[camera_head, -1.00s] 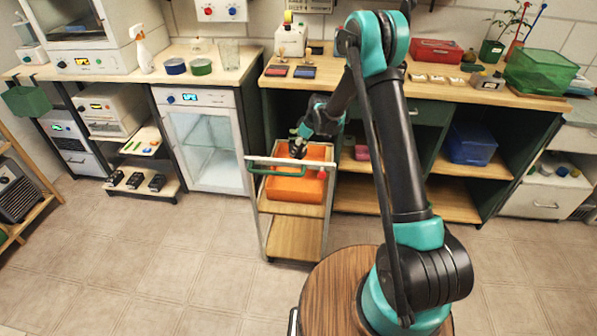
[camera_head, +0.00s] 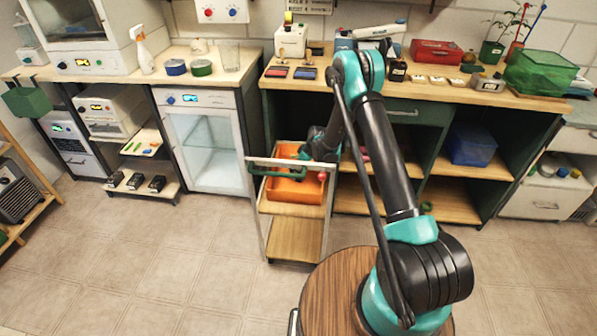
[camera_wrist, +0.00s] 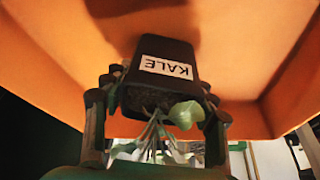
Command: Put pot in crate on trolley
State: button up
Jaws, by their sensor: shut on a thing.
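A dark pot with a white "KALE" label (camera_wrist: 160,70) and a small green seedling (camera_wrist: 184,115) is in the wrist view. My gripper (camera_wrist: 157,110) has a finger on each side of the pot and is shut on it. The orange crate (camera_wrist: 45,65) surrounds the pot in this view; whether the pot touches its floor I cannot tell. In the head view the orange crate (camera_head: 296,192) stands on the upper shelf of the trolley (camera_head: 297,238). My gripper (camera_head: 306,157) is at the crate's rear part there, and the pot is not clearly visible.
A wooden workbench (camera_head: 450,92) stands behind, holding a red box (camera_head: 436,52) and a green bin (camera_head: 541,71). The tiled floor (camera_head: 165,260) to the left is clear.

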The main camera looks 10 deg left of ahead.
jog(key=o, duration=1.3)
jog(key=shift+f, duration=0.1)
jog(key=v, duration=1.3)
jog(key=s+d+r+m+t+h, duration=0.15)
jog(key=s+d+r+m, duration=0.45)
jog(key=s+d+r, duration=0.85)
jog(key=s+d+m, duration=0.2)
jog(key=s+d, duration=0.1)
jog(key=s, duration=0.4)
jog(key=s+d+r+m+h, duration=0.1)
jog(key=s+d+m, duration=0.1)
jog(key=s, duration=0.6)
jog(key=s+d+m+t+h, duration=0.1)
jog(key=s+d+m, duration=0.2)
jog(key=s+d, duration=0.2)
jog(key=shift+s+r+h, duration=0.15)
jog(key=shift+s, duration=0.45)
jog(key=shift+s+r+h, duration=0.1)
jog(key=shift+s+r, duration=0.05)
jog(key=shift+s, duration=0.45)
